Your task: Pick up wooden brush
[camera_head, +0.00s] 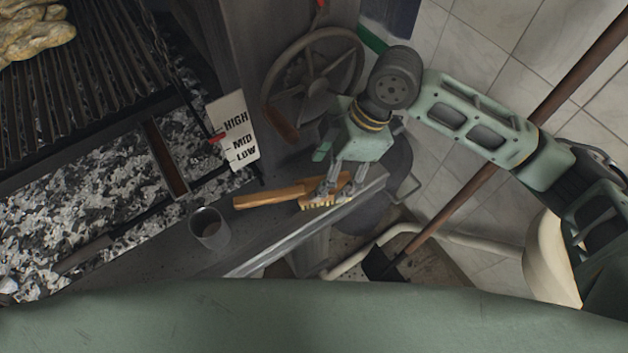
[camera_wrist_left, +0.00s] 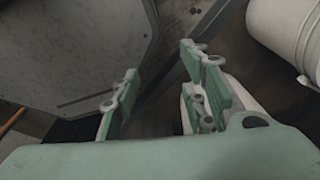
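The wooden brush (camera_head: 270,195) lies on the grey ledge beside the grill in the head view. Its orange-brown handle points left and its pale bristles (camera_head: 318,202) are at the right end. My right gripper (camera_head: 338,191) comes down over the head of the brush, with its fingers at or against it. The fingers hide part of the head, and I cannot tell whether they are closed on it. My left gripper (camera_wrist_left: 160,80) shows only in the left wrist view. Its fingers are apart with nothing between them.
A metal cup (camera_head: 209,229) stands left of the brush. The grill grate (camera_head: 85,85) and ash bed (camera_head: 100,205) lie further left. A handwheel (camera_head: 313,75) and a HIGH/MID/LOW plate (camera_head: 234,130) are behind. A long-handled shovel (camera_head: 384,262) is at right.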

